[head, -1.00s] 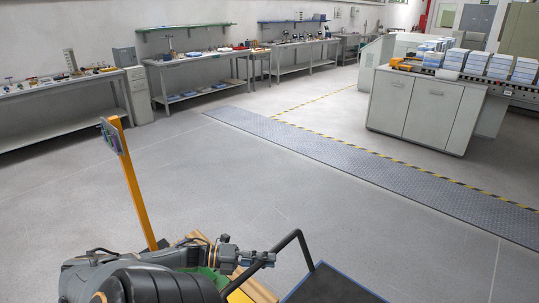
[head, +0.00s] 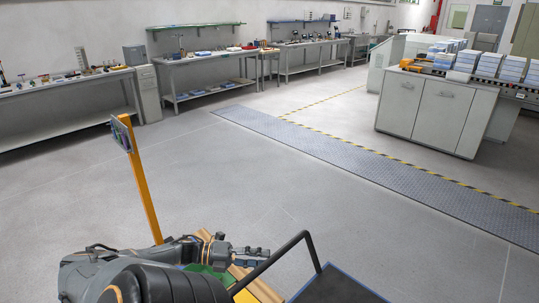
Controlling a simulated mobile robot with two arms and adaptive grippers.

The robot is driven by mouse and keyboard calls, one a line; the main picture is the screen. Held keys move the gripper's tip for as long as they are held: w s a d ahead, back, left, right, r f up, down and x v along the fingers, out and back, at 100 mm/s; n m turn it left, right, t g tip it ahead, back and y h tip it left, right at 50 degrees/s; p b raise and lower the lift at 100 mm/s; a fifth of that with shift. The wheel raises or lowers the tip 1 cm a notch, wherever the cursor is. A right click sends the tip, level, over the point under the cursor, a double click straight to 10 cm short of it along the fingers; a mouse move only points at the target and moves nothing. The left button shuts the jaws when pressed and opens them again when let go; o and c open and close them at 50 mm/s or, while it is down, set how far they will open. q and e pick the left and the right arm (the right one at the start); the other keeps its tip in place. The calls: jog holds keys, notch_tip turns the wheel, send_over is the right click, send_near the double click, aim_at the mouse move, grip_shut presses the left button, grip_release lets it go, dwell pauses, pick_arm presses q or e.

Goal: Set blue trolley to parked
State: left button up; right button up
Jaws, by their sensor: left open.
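The blue trolley shows in part at the bottom of the head view: its dark platform (head: 335,287) with a blue edge, and its black bent tube handle (head: 285,254). The rest of it is cut off by the frame edge. My left gripper (head: 264,252) is open, right beside the lower left part of the handle. I cannot tell whether the fingers touch the tube or sit around it. My right gripper is not in view.
A yellow post (head: 142,188) with a small screen stands left of my arm. Grey floor (head: 240,180) ahead is free. A metal floor plate (head: 370,168) with a striped edge crosses it. Workbenches (head: 205,65) line the wall; a grey cabinet (head: 440,113) is at right.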

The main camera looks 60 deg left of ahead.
pick_arm(q)
jog(key=v, duration=0.8)
jog(key=shift+s+a, duration=0.2)
jog(key=shift+s, duration=0.05)
jog(key=shift+f, duration=0.1)
